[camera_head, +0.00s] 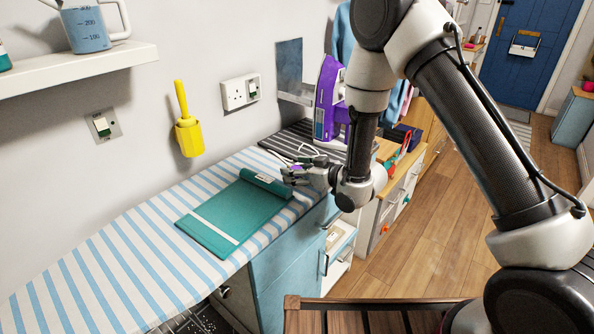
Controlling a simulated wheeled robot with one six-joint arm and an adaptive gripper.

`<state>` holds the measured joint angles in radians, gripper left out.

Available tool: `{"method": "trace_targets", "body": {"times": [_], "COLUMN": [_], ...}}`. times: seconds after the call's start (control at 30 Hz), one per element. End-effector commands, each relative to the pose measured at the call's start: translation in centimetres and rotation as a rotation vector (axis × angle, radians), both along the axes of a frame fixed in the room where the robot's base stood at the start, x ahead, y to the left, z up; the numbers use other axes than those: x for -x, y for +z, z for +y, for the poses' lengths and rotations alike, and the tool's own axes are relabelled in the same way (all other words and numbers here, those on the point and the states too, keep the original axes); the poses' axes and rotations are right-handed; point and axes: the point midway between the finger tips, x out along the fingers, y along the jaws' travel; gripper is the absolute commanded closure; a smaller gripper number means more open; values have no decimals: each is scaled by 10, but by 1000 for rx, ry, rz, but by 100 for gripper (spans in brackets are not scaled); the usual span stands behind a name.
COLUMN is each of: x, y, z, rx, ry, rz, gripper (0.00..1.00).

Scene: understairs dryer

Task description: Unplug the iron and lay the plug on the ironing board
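The purple iron (327,97) stands upright on its heel at the far end of the ironing board, on a dark striped area (303,133). A thin white cord (309,150) lies near its foot and runs toward my gripper (287,174). The wall socket (240,92) shows no plug that I can make out. The striped ironing board (112,265) runs along the wall. My gripper is low over the board's far right part, beside the teal cloth's rolled end. A small purple patch shows at its fingers; I cannot tell whether it is the plug or whether the fingers are closed on it.
A teal cloth (225,216), partly rolled, lies on the board. A yellow holder (188,133) and a wall switch (104,125) are on the wall. A wooden rail (370,302) is at the front. The board's near left part is bare.

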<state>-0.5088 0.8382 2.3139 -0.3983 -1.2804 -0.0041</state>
Motion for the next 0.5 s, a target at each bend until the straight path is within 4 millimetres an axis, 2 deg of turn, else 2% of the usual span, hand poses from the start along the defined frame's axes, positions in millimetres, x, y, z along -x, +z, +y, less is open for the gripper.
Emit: {"method": "trace_targets", "body": {"times": [0.2, 0.5], "x": [4, 33], "y": [2, 17], "z": [-5, -44], "rx": [0, 0], "ry": [-1, -2], "rz": [0, 0], "gripper": [38, 38]}}
